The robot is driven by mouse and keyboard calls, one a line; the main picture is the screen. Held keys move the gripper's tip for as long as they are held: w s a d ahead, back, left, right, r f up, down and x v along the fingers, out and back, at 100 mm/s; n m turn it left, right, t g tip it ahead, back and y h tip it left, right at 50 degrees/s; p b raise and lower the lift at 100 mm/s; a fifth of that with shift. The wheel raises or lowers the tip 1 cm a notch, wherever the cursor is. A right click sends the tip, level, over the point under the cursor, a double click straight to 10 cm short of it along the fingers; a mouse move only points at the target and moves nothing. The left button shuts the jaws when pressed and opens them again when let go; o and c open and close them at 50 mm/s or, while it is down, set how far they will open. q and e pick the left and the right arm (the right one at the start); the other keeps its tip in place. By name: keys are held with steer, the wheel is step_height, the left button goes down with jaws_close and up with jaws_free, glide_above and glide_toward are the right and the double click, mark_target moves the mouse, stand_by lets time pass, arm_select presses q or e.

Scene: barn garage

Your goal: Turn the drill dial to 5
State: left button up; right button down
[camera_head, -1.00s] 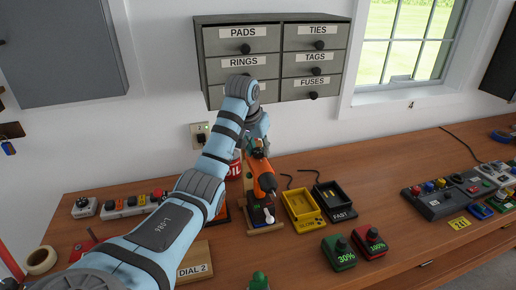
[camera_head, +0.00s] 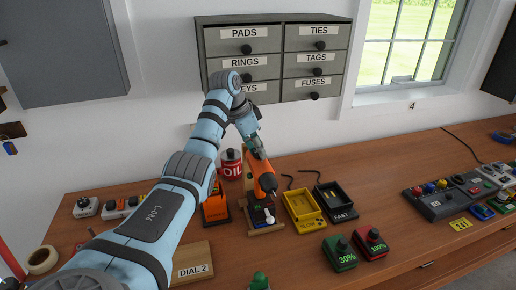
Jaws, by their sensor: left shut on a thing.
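An orange drill (camera_head: 262,178) with a dark lower part stands tilted on a small wooden stand (camera_head: 268,229) in the middle of the bench. My left gripper (camera_head: 256,153) reaches down from above to the back end of the drill and is shut on it there. The fingertips are small and partly hidden, and I cannot read the drill dial or its setting from here. A wooden plate labelled DIAL 2 (camera_head: 196,268) lies at the front of the bench, partly behind my left arm. My right gripper does not show.
A red OIL can (camera_head: 231,163) and an orange item (camera_head: 215,207) stand left of the drill. Yellow (camera_head: 303,207) and black FAST (camera_head: 336,201) trays sit to its right. Green 30% (camera_head: 339,253) and red 100% (camera_head: 371,243) boxes are nearer. Drawers (camera_head: 275,60) hang above.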

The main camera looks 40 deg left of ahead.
arm_select(q)
steer(key=shift+r, duration=0.1)
stand_by(0.5)
steer(key=o, duration=1.1)
steer(key=shift+o, duration=0.2)
steer(key=shift+s, duration=0.1)
steer(key=shift+r, duration=0.2)
steer(key=s+a, duration=0.5)
steer(key=s, duration=0.6)
steer(key=shift+s+a+r, duration=0.15)
steer(key=shift+a+r, duration=0.25)
steer(key=shift+d, duration=0.1)
